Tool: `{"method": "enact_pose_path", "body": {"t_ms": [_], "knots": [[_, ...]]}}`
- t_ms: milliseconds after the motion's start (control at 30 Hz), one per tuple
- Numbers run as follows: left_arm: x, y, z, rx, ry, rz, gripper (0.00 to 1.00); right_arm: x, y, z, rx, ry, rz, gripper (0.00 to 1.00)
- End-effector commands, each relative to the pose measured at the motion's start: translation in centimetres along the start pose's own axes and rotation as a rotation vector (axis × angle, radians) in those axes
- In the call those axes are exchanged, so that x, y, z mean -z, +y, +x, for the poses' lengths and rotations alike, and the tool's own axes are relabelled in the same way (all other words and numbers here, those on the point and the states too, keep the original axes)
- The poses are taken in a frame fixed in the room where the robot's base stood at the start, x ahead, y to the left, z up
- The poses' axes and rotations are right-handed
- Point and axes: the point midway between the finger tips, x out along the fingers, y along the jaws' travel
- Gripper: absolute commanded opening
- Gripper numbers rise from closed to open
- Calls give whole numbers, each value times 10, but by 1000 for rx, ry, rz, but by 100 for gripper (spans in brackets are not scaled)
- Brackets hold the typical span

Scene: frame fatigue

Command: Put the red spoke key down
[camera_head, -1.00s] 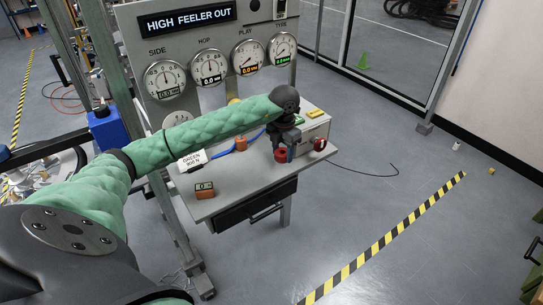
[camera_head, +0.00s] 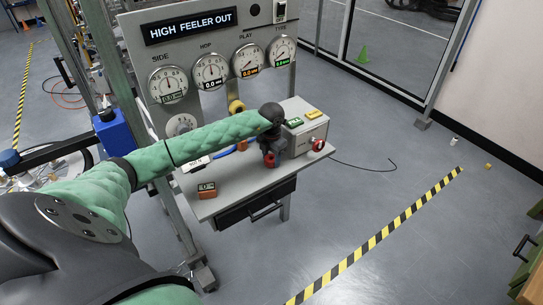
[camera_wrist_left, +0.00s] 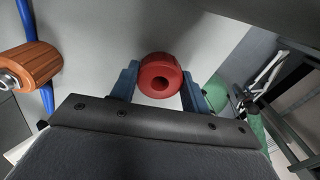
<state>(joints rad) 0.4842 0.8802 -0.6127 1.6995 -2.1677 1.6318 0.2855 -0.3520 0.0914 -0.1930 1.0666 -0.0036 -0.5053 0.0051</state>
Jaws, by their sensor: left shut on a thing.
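I cannot tell whether the key touches the tabletop. My right gripper is not in view.
A grey box (camera_head: 311,137) with green and yellow buttons and a red knob stands at the right. A small orange block (camera_head: 206,194) sits at the front left. A wooden handle (camera_wrist_left: 30,66) lies beside a blue cable. The gauge panel (camera_head: 205,40) rises behind.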

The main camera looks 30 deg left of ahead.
Motion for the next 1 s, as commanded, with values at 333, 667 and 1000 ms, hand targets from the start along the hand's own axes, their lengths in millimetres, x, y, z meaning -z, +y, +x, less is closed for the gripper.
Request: {"method": "enact_pose_path", "body": {"t_ms": [333,667,1000], "knots": [[0,-1,5,1,0,1,23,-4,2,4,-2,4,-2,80],[0,0,7,0,0,1,62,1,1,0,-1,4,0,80],[0,0,7,0,0,1,68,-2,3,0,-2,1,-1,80]]}}
